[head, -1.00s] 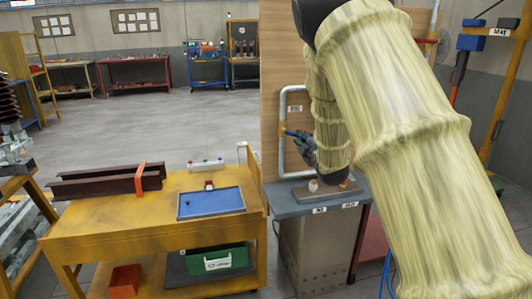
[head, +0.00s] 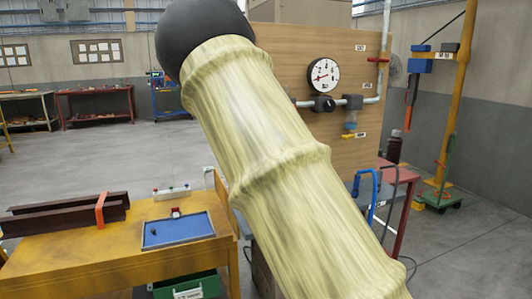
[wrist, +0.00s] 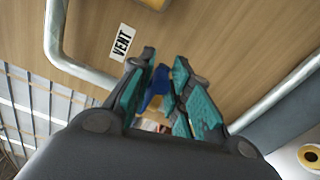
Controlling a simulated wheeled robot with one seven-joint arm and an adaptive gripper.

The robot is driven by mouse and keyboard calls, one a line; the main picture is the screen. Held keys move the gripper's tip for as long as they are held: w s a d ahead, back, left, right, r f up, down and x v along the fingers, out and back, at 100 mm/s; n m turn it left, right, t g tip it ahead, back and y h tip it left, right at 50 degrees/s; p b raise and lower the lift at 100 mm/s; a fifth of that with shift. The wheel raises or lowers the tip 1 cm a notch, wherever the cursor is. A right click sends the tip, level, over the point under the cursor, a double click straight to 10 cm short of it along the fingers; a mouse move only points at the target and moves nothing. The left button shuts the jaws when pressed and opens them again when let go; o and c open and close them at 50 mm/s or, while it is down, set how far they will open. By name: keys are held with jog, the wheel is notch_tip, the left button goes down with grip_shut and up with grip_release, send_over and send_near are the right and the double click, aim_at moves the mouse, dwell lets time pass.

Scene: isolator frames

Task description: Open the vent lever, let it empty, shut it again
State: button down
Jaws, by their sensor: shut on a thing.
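In the wrist view my gripper (wrist: 160,92) is shut on a blue piece, the vent lever (wrist: 157,86), against the wooden panel. A white label reading VENT (wrist: 122,42) is on the panel just above left of the fingers. Both fingers have teal pads. The fingers cover much of the lever, so its exact angle is hard to tell. In the head view my arm hides the gripper and the lever.
The head view shows a gauge (head: 323,75), a black valve (head: 323,103) and a blue valve with a yellow handle (head: 349,136) on the panel. A yellow cart (head: 75,255) with a blue tray (head: 178,231) stands left. A grey pipe (wrist: 58,40) bends beside my gripper.

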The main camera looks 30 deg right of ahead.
jog(key=shift+f, duration=0.35)
jog(key=c, duration=1.4)
grip_release()
jog(key=shift+r, duration=0.15)
jog(key=shift+s, duration=0.1)
jog(key=v, duration=1.2)
